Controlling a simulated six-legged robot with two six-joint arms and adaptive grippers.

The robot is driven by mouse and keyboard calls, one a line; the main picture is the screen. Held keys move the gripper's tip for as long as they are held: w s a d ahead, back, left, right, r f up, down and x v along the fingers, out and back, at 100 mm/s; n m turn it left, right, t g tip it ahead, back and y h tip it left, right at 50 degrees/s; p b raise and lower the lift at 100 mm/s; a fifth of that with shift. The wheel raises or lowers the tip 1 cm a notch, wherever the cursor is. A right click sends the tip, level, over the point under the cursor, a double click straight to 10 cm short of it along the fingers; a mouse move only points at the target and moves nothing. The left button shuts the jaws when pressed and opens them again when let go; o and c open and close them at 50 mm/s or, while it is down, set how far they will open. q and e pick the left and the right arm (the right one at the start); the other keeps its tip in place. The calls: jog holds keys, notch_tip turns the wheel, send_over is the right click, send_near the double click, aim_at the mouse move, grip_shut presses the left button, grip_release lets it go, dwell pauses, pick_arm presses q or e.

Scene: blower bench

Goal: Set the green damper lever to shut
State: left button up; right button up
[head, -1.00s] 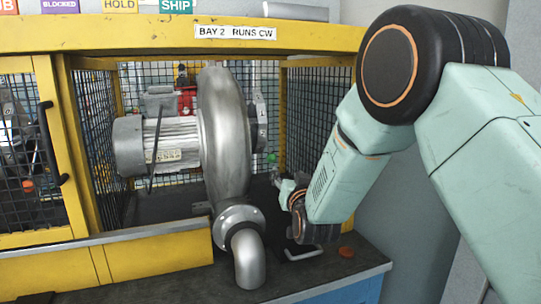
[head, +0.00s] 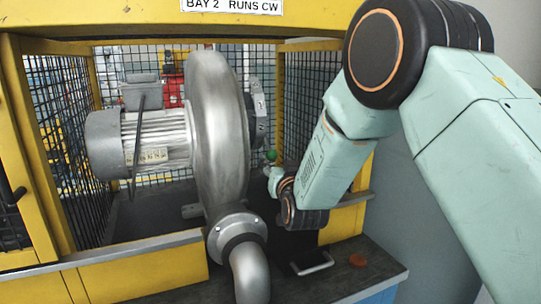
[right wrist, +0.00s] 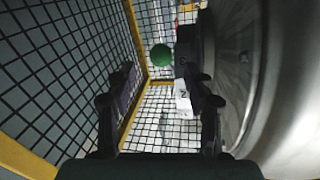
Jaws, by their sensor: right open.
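The green ball knob of the damper lever (head: 271,155) shows just right of the blower housing, at the tip of my right gripper (head: 273,174). In the right wrist view the green knob (right wrist: 161,55) stands ahead of my right gripper (right wrist: 160,92), between the lines of its two fingers. The fingers are apart with nothing between them. I cannot tell whether they touch the knob. The lever's arm is mostly hidden, and its setting cannot be read. My left gripper is not in view.
The silver blower (head: 220,130) and its motor (head: 140,140) fill the cage. In the wrist view the housing (right wrist: 290,80) is close on the right and yellow-framed mesh (right wrist: 60,70) on the left. White lettered plates (right wrist: 183,95) sit beyond the fingers. A red-brown button (head: 357,261) is on the bench.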

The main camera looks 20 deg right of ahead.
aim_at(273, 156)
jog(key=shift+w+r, duration=0.15)
jog(key=shift+w, duration=0.15)
jog(key=w, duration=0.4)
jog(key=shift+w+d+f+b, duration=0.25)
jog(key=shift+w+d+b, duration=0.1)
jog(key=shift+d+b, duration=0.05)
jog(key=shift+w, duration=0.3)
jog(key=shift+r, duration=0.3)
jog(key=shift+w+d+f, duration=0.1)
jog(key=shift+w+f, duration=0.1)
jog(key=shift+w, duration=0.2)
jog(key=shift+s+r, duration=0.2)
jog(key=c, duration=0.5)
jog(key=shift+f, duration=0.1)
grip_shut()
